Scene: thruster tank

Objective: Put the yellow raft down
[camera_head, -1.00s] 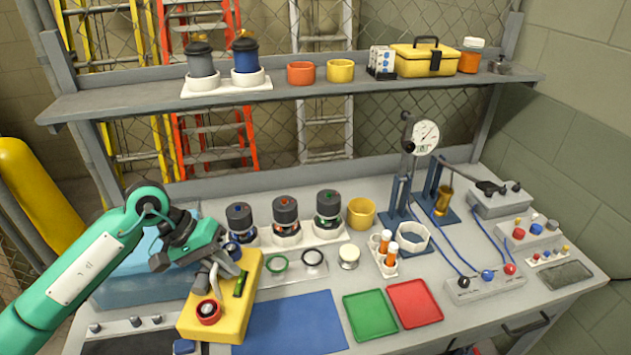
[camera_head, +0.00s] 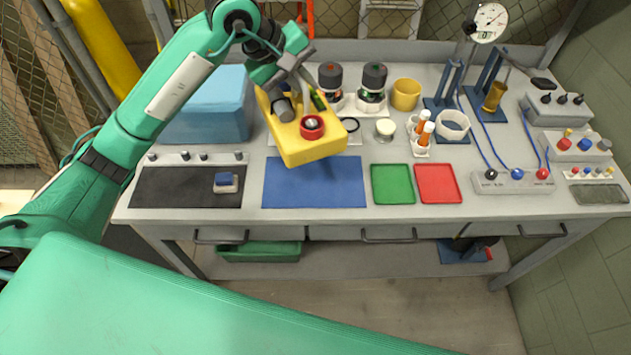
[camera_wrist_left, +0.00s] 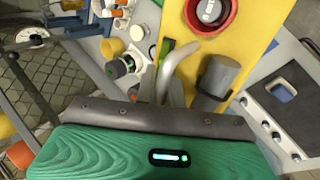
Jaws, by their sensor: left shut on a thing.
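The yellow raft (camera_head: 317,151) carries a red ring, a grey cylinder and a green strip. My left gripper (camera_head: 292,72) is shut on it, at its back part in the head view. The raft is tilted and appears held above the bench, over the back edge of the blue mat (camera_head: 315,188). In the left wrist view the raft (camera_wrist_left: 246,40) fills the upper right, with a pale curved handle beside the jaws (camera_wrist_left: 168,90). The exact grip contact is partly hidden. My right gripper is not in view.
A blue box (camera_head: 208,108) stands left of the raft. A dark panel (camera_head: 180,187) with a small blue-topped block lies at the front left. Green (camera_head: 392,184) and red (camera_head: 437,184) mats lie to the right. Dark-capped canisters (camera_head: 372,84) stand close behind. The blue mat's front is bare.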

